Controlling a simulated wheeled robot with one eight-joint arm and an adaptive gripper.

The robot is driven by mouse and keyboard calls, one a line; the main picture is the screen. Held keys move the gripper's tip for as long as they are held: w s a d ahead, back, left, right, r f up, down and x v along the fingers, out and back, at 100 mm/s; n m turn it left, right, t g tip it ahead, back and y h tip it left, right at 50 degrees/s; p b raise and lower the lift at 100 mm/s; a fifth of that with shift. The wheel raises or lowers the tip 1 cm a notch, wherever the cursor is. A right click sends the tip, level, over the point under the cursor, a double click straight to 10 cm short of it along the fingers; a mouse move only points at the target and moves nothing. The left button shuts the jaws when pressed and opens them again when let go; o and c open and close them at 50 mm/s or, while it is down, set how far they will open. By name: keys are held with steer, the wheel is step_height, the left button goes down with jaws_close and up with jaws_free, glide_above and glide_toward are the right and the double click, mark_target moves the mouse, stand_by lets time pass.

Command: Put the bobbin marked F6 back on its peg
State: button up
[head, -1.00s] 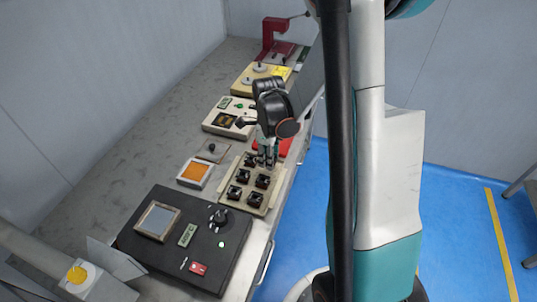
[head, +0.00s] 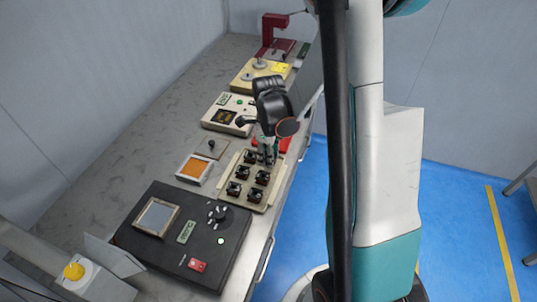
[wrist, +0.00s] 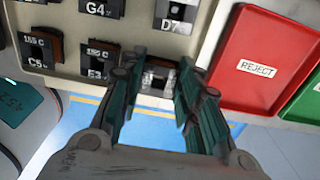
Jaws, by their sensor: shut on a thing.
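My gripper (wrist: 160,72) is shut on a dark bobbin (wrist: 158,82) with a grey top, between its two teal fingers. Its label is hidden, so I cannot read F6. The held bobbin is over or in the outer row of the cream bobbin tray (wrist: 63,72); I cannot tell whether it is seated on a peg. In the head view my gripper (head: 266,152) is at the far end of the tray (head: 227,172). Other bobbins stand in the tray, including G4 (wrist: 97,8), D7 (wrist: 172,22), C5 (wrist: 37,62) and one with a partly hidden label (wrist: 100,62).
A red REJECT bin (wrist: 255,65) lies just right of the gripper in the wrist view, with a green bin (wrist: 305,100) beyond it. A black winder box (head: 160,245), an orange-topped box (head: 194,169) and a cream instrument (head: 228,115) share the bench.

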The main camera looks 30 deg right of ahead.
steer(key=shift+f+b, duration=0.45)
steer(key=shift+f, duration=0.15)
steer(key=o, duration=1.1)
steer(key=shift+o, duration=0.2)
step_height(320, 180, up, 12)
